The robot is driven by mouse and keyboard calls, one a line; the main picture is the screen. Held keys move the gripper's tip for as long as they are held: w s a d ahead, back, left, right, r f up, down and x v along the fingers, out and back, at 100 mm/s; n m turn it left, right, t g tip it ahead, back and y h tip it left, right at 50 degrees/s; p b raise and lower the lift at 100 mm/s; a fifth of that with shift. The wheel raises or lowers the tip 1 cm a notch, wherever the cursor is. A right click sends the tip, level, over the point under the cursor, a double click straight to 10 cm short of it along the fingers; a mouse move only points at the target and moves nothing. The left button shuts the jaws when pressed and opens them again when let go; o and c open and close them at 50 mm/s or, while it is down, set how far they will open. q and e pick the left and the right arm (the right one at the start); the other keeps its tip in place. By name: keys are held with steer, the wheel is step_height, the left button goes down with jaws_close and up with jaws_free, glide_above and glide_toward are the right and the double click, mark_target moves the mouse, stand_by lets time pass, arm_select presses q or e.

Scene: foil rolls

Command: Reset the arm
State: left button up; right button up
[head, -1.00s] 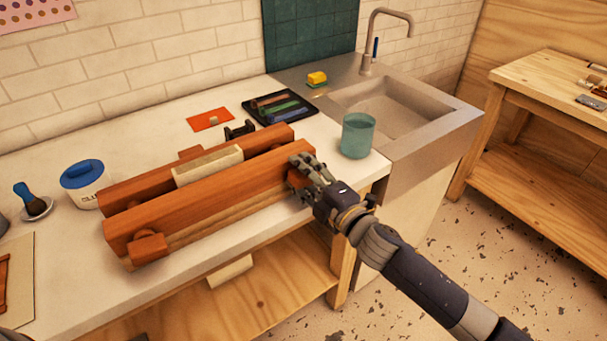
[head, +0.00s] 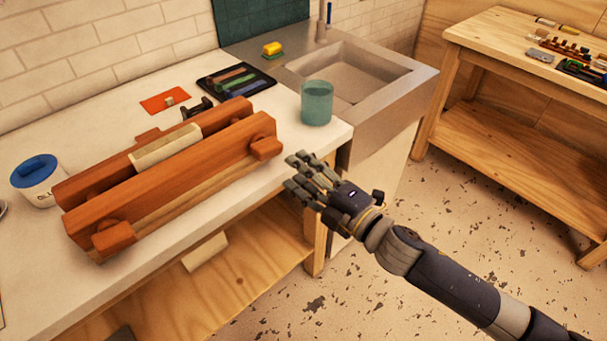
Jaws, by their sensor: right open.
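My right arm comes in from the lower right. Its dark, fingered gripper (head: 303,183) is open and empty, just off the front edge of the white worktop (head: 45,280). It is apart from the wooden press (head: 175,185), a long reddish clamp with two beams and a pale block (head: 166,148) between them. The press's right wooden knob (head: 266,147) is uncovered, up and left of the fingers. My left gripper is out of view.
A teal cup (head: 317,104) stands near the worktop's right corner, close behind the gripper. A steel sink (head: 395,105) lies beyond it. A glue tub (head: 38,182) is at the left. A side table (head: 490,40) with tools stands right, with open floor between.

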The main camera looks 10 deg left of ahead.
steer(key=shift+s+d, duration=0.2)
steer(key=shift+d, duration=0.05)
stand_by(0.3)
